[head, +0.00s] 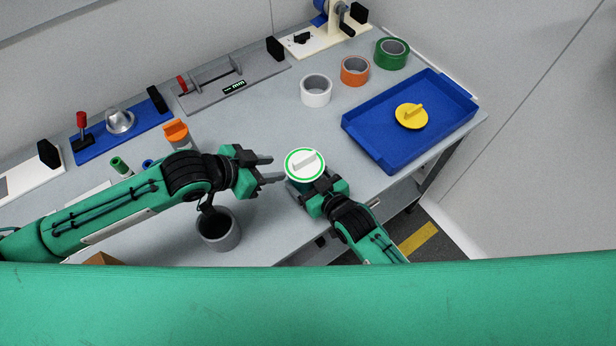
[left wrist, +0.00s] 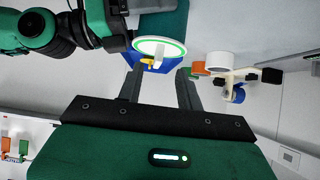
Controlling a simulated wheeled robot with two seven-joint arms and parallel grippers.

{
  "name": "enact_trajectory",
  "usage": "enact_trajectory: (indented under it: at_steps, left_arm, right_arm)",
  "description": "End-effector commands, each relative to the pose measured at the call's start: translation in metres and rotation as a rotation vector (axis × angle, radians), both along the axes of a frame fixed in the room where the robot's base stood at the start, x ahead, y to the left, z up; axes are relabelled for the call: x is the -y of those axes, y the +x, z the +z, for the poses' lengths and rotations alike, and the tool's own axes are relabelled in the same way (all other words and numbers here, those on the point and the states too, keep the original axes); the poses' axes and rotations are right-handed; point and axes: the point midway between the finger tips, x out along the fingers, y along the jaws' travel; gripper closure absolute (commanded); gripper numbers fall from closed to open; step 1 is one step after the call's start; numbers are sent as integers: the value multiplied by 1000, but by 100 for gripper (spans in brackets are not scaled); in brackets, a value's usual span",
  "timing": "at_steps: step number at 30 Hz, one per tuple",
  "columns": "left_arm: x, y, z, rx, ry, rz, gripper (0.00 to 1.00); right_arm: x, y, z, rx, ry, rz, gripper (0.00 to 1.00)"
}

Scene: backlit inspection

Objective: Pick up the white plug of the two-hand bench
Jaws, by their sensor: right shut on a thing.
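The white plug (head: 304,163) is a round disc with a green ring and a raised white bar on its face. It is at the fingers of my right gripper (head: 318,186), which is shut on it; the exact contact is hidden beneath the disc. My left gripper (head: 271,169) is open and empty, just left of the plug and apart from it. In the left wrist view the plug (left wrist: 160,47) shows beyond the open left fingers (left wrist: 160,82), with its bar pointing toward them.
A blue tray (head: 360,145) with a yellow plug (head: 411,116) stands at right. White (head: 316,90), orange (head: 355,70) and green (head: 391,53) rolls stand behind. A grey cup (head: 219,238) is under my left arm. Fixtures line the back edge. The bench middle is clear.

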Motion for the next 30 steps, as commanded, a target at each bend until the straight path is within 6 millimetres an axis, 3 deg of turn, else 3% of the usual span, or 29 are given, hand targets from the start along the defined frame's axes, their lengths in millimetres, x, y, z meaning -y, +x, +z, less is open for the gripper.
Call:
enact_trajectory:
  at_steps: [14, 20, 24, 30]
  left_arm:
    - [0, 0, 0, 0, 0, 0, 64]
    - [5, 6, 0, 13, 38, -32, 24]
    - [17, 19, -2, 46, 156, -134, 0]
    - [41, 39, 1, 106, 404, -409, 0]
  right_arm:
    - [0, -1, -3, -2, -2, 0, 46]
    - [0, -1, -3, -4, -3, 0, 46]
    - [0, -1, -4, -4, -3, 1, 46]
    - [0, -1, -4, -5, -3, 1, 46]
